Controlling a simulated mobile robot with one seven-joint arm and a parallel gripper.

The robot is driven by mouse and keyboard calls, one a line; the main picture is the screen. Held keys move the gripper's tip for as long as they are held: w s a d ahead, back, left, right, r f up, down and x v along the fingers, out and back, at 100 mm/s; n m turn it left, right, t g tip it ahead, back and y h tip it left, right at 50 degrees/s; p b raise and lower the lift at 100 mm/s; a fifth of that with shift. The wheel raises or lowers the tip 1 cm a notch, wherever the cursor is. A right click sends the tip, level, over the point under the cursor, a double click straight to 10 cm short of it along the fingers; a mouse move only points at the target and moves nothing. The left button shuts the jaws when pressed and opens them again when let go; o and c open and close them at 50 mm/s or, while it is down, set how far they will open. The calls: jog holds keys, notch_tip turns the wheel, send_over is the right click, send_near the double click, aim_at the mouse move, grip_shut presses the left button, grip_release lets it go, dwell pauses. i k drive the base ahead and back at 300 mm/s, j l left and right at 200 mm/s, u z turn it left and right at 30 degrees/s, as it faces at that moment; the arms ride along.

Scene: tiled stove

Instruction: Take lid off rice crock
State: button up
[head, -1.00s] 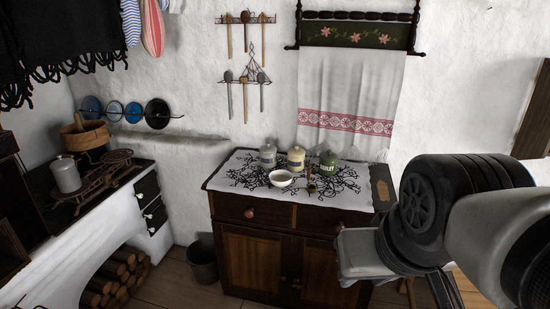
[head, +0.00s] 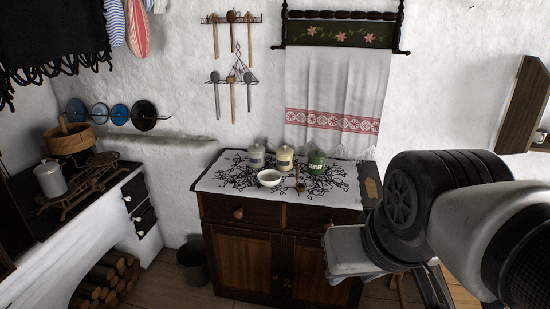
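Three lidded crocks stand in a row on the cloth-covered cabinet: a grey one (head: 257,157), a cream one (head: 286,159) and a green one (head: 316,164). Their lids look seated. The labels are too small to read surely, so I cannot tell which is the rice crock. My gripper (head: 349,251) is at the end of my folded arm at the right, in front of the cabinet's right side, well apart from the crocks. Its fingers do not show clearly, and I see nothing held in it.
A white bowl (head: 269,178) and a small dark utensil (head: 299,182) sit in front of the crocks. The cabinet (head: 241,255) has a bucket (head: 193,264) at its left. The stove at left carries a metal pot (head: 50,180). Some cloth at the front left is bare.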

aim_at(256, 149)
jog(key=i+j+z, duration=0.15)
jog(key=i+j, duration=0.15)
jog(key=i+j+z, duration=0.15)
jog(key=i+j, duration=0.2)
jog(key=i+j+z, duration=0.15)
jog(key=i+j, duration=0.25)
jog(key=i+j+z, duration=0.15)
jog(key=i+j, duration=0.2)
jog(key=i+j+z, duration=0.15)
jog(key=j, duration=0.4)
jog(key=i+j+z, duration=0.15)
jog(key=i+j, duration=0.2)
jog(key=j, duration=0.2)
